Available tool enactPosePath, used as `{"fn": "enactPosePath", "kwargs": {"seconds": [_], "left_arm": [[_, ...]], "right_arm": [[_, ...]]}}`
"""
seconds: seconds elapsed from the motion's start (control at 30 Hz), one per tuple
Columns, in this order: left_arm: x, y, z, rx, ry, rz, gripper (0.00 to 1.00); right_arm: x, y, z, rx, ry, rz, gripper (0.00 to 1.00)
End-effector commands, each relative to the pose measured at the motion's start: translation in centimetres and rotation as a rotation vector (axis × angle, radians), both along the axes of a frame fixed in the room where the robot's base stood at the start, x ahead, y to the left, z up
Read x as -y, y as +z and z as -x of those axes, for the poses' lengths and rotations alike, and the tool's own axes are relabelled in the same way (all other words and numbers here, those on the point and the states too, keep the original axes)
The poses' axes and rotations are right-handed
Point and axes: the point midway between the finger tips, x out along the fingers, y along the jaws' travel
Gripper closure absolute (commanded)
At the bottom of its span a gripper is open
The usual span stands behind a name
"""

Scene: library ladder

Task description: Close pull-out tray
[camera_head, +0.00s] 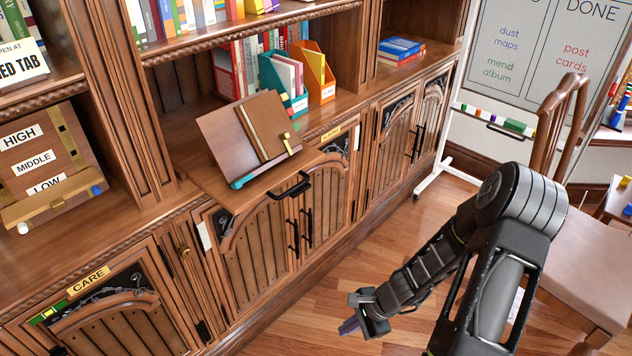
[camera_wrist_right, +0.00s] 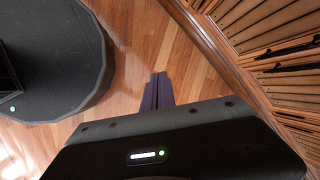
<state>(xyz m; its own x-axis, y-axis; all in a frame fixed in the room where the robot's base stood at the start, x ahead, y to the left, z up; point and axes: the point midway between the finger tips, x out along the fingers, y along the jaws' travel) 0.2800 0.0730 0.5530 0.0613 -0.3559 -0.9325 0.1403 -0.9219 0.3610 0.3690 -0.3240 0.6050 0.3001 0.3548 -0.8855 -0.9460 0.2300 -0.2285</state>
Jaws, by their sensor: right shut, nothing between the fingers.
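The wooden pull-out tray (camera_head: 262,187) sticks out from the cabinet front below the shelf, with a black bar handle (camera_head: 290,187) on its front edge. A slanted wooden book stand (camera_head: 225,142) stands on it, with a brown book (camera_head: 266,125) leaning on it. My right gripper (camera_head: 348,327) is low over the floor, in front of and below the tray, well apart from the handle. In the wrist view its dark fingers (camera_wrist_right: 157,92) are together and empty, pointing over the floor. My left gripper is not in view.
Cabinet doors (camera_head: 247,255) with black handles line the front below the tray. A chair (camera_head: 575,240) stands at the right, near a whiteboard (camera_head: 540,50). File holders (camera_head: 318,72) stand on the counter behind. The wood floor (camera_head: 290,325) before the cabinets is clear.

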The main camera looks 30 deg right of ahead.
Motion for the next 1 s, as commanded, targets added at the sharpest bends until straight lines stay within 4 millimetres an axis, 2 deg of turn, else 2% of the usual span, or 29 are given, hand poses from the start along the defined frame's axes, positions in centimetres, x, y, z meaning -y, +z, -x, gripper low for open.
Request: {"fn": "enactPosePath", "kwargs": {"seconds": [0.03,0.07,0.1,0.17,0.2,0.23,0.3,0.4,0.53,1.0], "left_arm": [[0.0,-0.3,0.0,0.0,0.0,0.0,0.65],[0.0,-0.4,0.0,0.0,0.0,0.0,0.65],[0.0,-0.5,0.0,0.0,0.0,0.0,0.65],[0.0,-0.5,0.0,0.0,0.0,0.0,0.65],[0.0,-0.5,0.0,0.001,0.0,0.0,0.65],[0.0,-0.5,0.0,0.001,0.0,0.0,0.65],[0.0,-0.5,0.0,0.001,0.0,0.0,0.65],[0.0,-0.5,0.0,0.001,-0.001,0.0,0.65],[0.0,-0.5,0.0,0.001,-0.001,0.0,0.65],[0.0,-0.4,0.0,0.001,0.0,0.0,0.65]], "right_arm": [[2.7,2.4,-2.1,0.045,-0.202,-0.107,1.0],[3.9,4.2,-3.6,0.083,-0.312,-0.183,1.0],[5.6,7.0,-5.8,0.149,-0.442,-0.288,1.0],[8.1,11.7,-9.0,0.27,-0.596,-0.444,1.0],[9.5,15.0,-10.9,0.356,-0.668,-0.545,1.0],[10.1,17.4,-12.3,0.416,-0.704,-0.62,1.0],[11.3,22.0,-14.4,0.532,-0.759,-0.773,1.0],[12.4,25.9,-15.4,0.63,-0.795,-0.919,1.0],[12.2,27.5,-15.4,0.661,-0.788,-0.994,1.0],[11.8,27.4,-16.0,0.653,-0.787,-0.999,1.0]]}}
